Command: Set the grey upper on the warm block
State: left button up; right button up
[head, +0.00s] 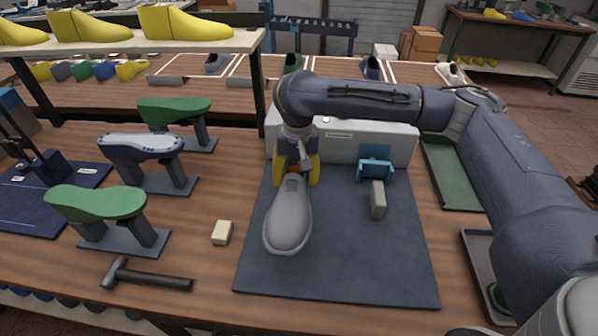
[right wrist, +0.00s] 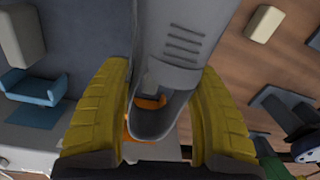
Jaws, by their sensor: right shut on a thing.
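The grey upper (head: 288,220) is a shoe shape with its toe towards the front of the dark mat. My right gripper (head: 297,172) has its yellow fingers on both sides of the upper's heel end. In the right wrist view the fingers press against the upper (right wrist: 178,60) near its opening. An orange part (right wrist: 150,103) shows inside and beside that opening, perhaps the warm block. It also shows between the fingers in the head view (head: 294,172). Most of it is hidden, and I cannot tell whether the upper rests on it. My left gripper is not in view.
A pale long box (head: 345,142) stands behind the dark mat (head: 350,270). A blue holder (head: 374,167) and a grey block (head: 377,198) are right of the upper. A cream block (head: 222,232), a hammer (head: 150,278) and shoe lasts on stands are left. The mat's front is clear.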

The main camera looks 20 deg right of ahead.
jog(key=shift+f, duration=4.55)
jog(key=shift+f, duration=0.3)
jog(key=o, duration=1.3)
jog(key=shift+s+d+r, duration=0.1)
jog(key=shift+r, duration=2.9)
jog(key=shift+d+r, duration=0.1)
jog(key=shift+r, duration=2.9)
